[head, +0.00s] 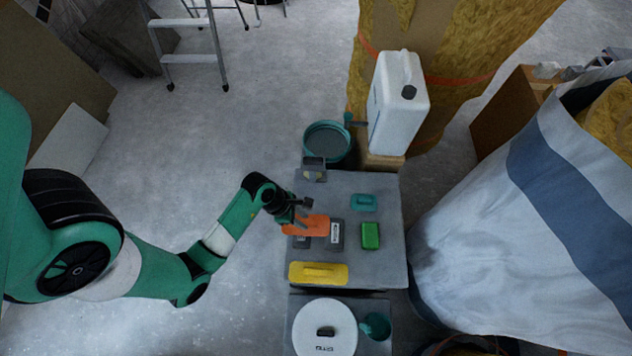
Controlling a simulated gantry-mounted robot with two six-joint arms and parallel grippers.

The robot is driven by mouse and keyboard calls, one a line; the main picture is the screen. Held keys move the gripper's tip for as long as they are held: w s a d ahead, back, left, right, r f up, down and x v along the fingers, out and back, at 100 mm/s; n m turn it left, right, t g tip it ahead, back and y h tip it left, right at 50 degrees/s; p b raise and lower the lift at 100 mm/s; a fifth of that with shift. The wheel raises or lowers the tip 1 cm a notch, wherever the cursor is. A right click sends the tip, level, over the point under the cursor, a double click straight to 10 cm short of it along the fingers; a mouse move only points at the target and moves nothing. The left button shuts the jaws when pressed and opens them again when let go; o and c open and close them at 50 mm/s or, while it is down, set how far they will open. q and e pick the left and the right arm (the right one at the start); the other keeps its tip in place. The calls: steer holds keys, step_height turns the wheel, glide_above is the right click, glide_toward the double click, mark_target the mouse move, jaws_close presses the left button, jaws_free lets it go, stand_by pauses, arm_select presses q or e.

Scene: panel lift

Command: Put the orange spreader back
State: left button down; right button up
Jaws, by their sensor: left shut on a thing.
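The orange spreader (316,225) is at the left part of the grey table top (385,264). My left gripper (298,219) comes in from the left and is shut on the spreader at its left end. The spreader lies over or just above two dark plates (336,243) with pale labels; I cannot tell whether it touches them. My right gripper is not in view.
A yellow float (318,280), a green block (370,236) and a teal tool (363,202) lie on the table. A teal bucket (327,126) and white canister (394,105) stand behind. A white lidded tub (324,312) and teal cup (376,333) stand in front.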

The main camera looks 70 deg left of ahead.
arm_select(q)
steer(key=shift+d+r, duration=0.1)
steer(key=shift+d, duration=0.1)
steer(key=w+a+f+b, duration=0.2)
steer(key=a+f+b, duration=0.1)
steer(key=w+a+f+b, duration=0.2)
steer(key=a+f+b, duration=0.1)
steer(key=a, duration=0.1)
steer(key=w+a+f+b, duration=0.3)
steer(key=a, duration=0.1)
steer(key=shift+f, duration=0.1)
steer(key=shift+w+a+f+b, duration=0.25)
steer(key=shift+a+b, duration=0.05)
steer(key=shift+a, duration=0.1)
step_height(320, 180, down, 4)
steer(key=b, duration=0.3)
steer(key=shift+w+a+r, duration=0.1)
steer(key=shift+a, duration=0.05)
steer(key=shift+r, duration=0.2)
steer(key=shift+f, duration=0.15)
